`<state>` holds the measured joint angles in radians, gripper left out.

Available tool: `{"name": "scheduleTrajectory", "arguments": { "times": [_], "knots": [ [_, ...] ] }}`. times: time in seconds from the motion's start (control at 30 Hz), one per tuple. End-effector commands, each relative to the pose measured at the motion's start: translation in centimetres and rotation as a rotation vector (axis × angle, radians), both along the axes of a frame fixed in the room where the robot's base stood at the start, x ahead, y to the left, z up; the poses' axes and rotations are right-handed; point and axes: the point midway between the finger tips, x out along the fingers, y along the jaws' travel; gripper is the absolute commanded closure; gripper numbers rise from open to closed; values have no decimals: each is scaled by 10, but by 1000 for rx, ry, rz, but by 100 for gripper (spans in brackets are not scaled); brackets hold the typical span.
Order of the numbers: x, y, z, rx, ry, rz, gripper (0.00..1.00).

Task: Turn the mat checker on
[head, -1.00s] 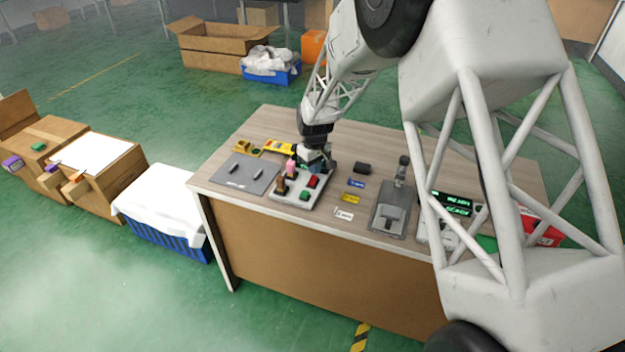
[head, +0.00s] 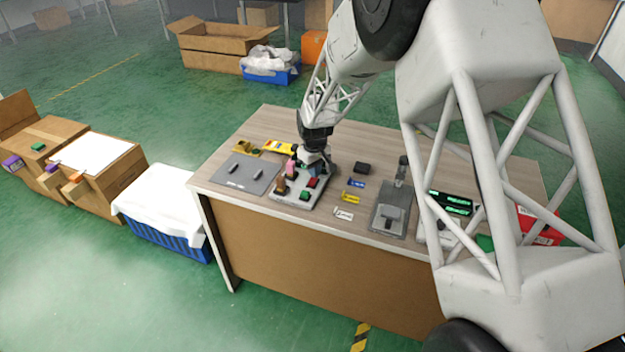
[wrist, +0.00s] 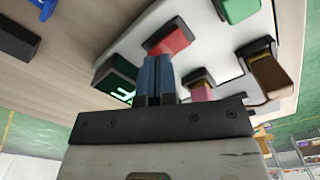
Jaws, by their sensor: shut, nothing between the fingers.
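A pale panel (head: 297,202) with levers and buttons stands on the table; I cannot read a name on it. It carries a red button (head: 313,183), a green button (head: 305,195), a brown-handled lever (head: 281,187) and a pink-handled lever (head: 292,172). My gripper (head: 318,168) is low over its back edge. In the wrist view, the shut blue fingers (wrist: 158,62) are empty and point toward the red button (wrist: 168,38); contact cannot be told. A dark display with green marks (wrist: 118,80) lies left of the fingers, and the pink handle (wrist: 201,92) right of them.
A device with green displays (head: 458,203) is partly behind my arm. A black block (head: 362,168) lies nearby.

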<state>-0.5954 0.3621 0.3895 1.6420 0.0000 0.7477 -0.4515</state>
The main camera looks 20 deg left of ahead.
Motion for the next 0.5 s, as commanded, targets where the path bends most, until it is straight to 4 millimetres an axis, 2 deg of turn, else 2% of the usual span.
{"name": "scheduleTrajectory", "arguments": {
  "times": [0.5],
  "knots": [
    [0,0,-6,-1,1,0,100]
  ]
}}
